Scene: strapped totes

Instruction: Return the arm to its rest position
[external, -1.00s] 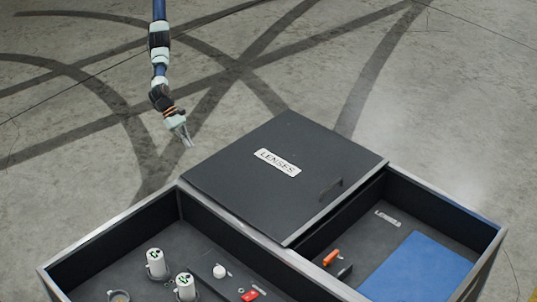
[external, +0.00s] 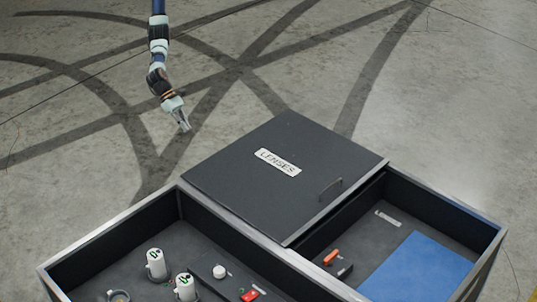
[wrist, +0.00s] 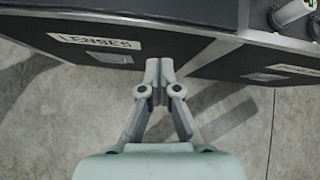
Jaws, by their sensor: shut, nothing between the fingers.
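My arm (external: 160,55) hangs down at the upper left of the external view. My gripper (external: 184,122) is shut and empty, above the floor behind the tote and apart from it. In the wrist view my gripper (wrist: 159,66) shows its two fingers together, with the tote's side and a LENSES label (wrist: 95,42) beyond them.
The tote's dark LENSES lid (external: 235,175) is closed. The left compartment holds white cylinders (external: 156,264) and small parts. The right one holds a blue panel (external: 420,272) and an orange-and-black item (external: 331,257). The floor (external: 80,160) around my gripper is clear.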

